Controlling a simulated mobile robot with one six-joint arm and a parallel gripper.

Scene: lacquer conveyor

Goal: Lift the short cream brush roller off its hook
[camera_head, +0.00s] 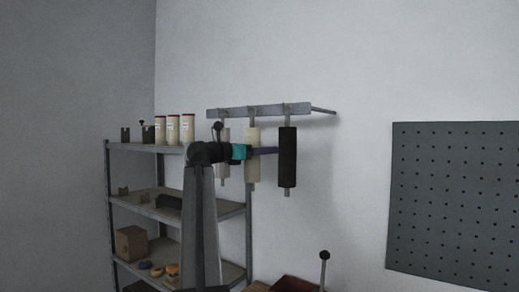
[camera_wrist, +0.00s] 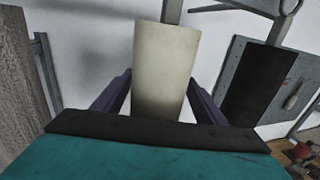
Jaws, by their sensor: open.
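The cream brush roller (camera_head: 252,141) hangs upright from the middle hook of a wall rail. In the wrist view the cream roller (camera_wrist: 166,65) stands straight ahead, with a grey shaft above it; its lower end is hidden behind my gripper's body. My gripper (camera_head: 264,150) reaches across from the left at the roller's mid-height. In the wrist view my gripper (camera_wrist: 161,88) is open, with one purple finger on each side of the roller. I cannot tell whether either finger touches it.
A dark roller (camera_head: 287,155) hangs close on the right and a grey-brown roller (camera_head: 224,164) on the left. The hook rail (camera_head: 258,111) runs above them. A shelf unit (camera_head: 155,210) with cans and a box stands left. A pegboard (camera_head: 455,200) is at right.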

